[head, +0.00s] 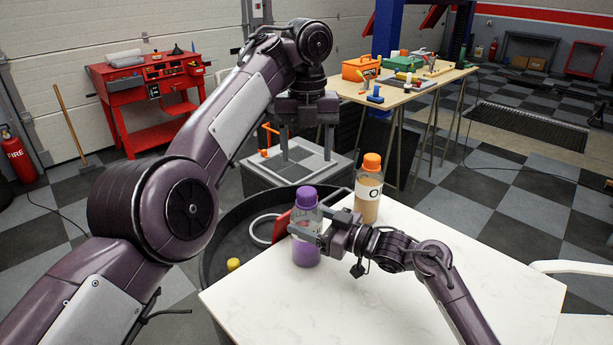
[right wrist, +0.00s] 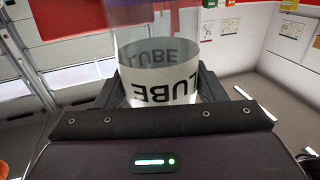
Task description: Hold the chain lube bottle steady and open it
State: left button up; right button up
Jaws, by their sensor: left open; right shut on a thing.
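The chain lube bottle (head: 307,254) is clear with purple contents and a purple cap (head: 306,196). My right gripper (head: 305,232) is shut around the bottle's middle from the right. In the right wrist view its white label (right wrist: 160,88), reading LUBE, sits between the fingers. My left gripper (head: 306,152) is open and empty, pointing down, well above and behind the cap in the head view.
An orange-capped bottle (head: 368,195) with tan contents stands on the table behind my right gripper. A black round tub (head: 213,262) sits beside the table's left edge, with a yellow item (head: 233,264) in it. A grey box (head: 262,185) stands behind. The table's front is clear.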

aim_at(306, 191)
pick_arm(q)
notch_tip(306, 191, down, 9)
jog(key=shift+f, duration=0.15)
dwell(0.4)
jog(key=c, duration=1.2)
jog(key=shift+r, duration=0.25)
jog(key=shift+r, duration=0.9)
jog(key=shift+r, duration=2)
pick_arm(e)
jog(key=o, duration=1.5)
jog(key=shift+c, duration=0.2)
